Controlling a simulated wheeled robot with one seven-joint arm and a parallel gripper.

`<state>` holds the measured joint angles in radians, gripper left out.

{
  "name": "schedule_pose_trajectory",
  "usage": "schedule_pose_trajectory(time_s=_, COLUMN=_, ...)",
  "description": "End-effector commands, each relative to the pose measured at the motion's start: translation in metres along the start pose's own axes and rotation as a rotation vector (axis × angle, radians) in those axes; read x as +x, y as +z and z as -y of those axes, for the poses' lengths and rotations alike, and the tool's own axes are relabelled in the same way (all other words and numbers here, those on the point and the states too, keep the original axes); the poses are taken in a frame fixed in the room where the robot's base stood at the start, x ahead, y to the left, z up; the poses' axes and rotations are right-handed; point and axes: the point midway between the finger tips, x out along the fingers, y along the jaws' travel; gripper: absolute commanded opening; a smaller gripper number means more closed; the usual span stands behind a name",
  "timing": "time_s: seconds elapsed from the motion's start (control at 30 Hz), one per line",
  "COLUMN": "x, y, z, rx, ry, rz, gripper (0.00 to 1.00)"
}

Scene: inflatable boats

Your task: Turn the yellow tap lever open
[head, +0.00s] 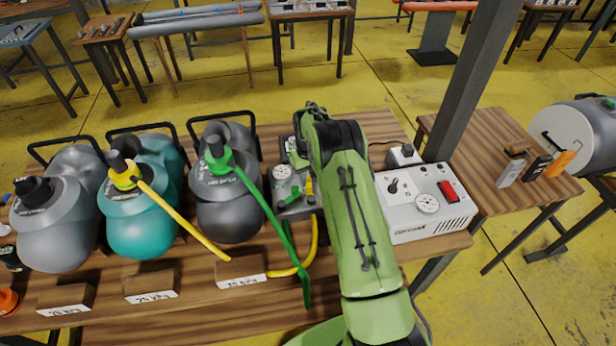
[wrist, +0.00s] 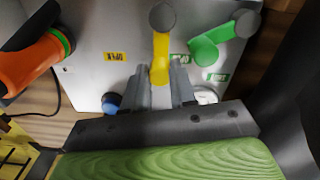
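The yellow tap lever (wrist: 161,57) points down from a grey round pivot on a grey panel (wrist: 90,35) in the wrist view. A yellow label (wrist: 115,56) is left of it. My gripper (wrist: 159,70) has its two grey fingers apart, one on each side of the lever's lower end. Small gaps seem to show between fingers and lever; contact is hard to tell. In the head view a bit of yellow (head: 309,187) shows on the grey tap unit (head: 291,207); my green arm hides much of it and the gripper.
A green lever (wrist: 215,45) is close right of the yellow one. An orange-and-black object (wrist: 32,62) is at the left. A white box with a gauge (head: 425,204) stands right of my arm. Yellow (head: 190,230) and green (head: 255,190) hoses cross the bench on the left.

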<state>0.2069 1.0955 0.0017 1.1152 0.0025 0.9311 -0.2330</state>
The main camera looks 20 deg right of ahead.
Motion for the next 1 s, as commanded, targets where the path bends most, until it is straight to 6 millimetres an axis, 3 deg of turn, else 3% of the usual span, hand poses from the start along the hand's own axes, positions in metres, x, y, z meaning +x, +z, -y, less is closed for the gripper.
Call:
schedule_pose_trajectory(time_s=0.47, x=0.0, y=0.001, z=-0.005, rx=0.096, ry=0.0, rz=-0.002, gripper=0.0)
schedule_pose_trajectory(time_s=1.0, x=0.0, y=0.014, z=-0.026, rx=0.568, ry=-0.001, rz=-0.004, gripper=0.0)
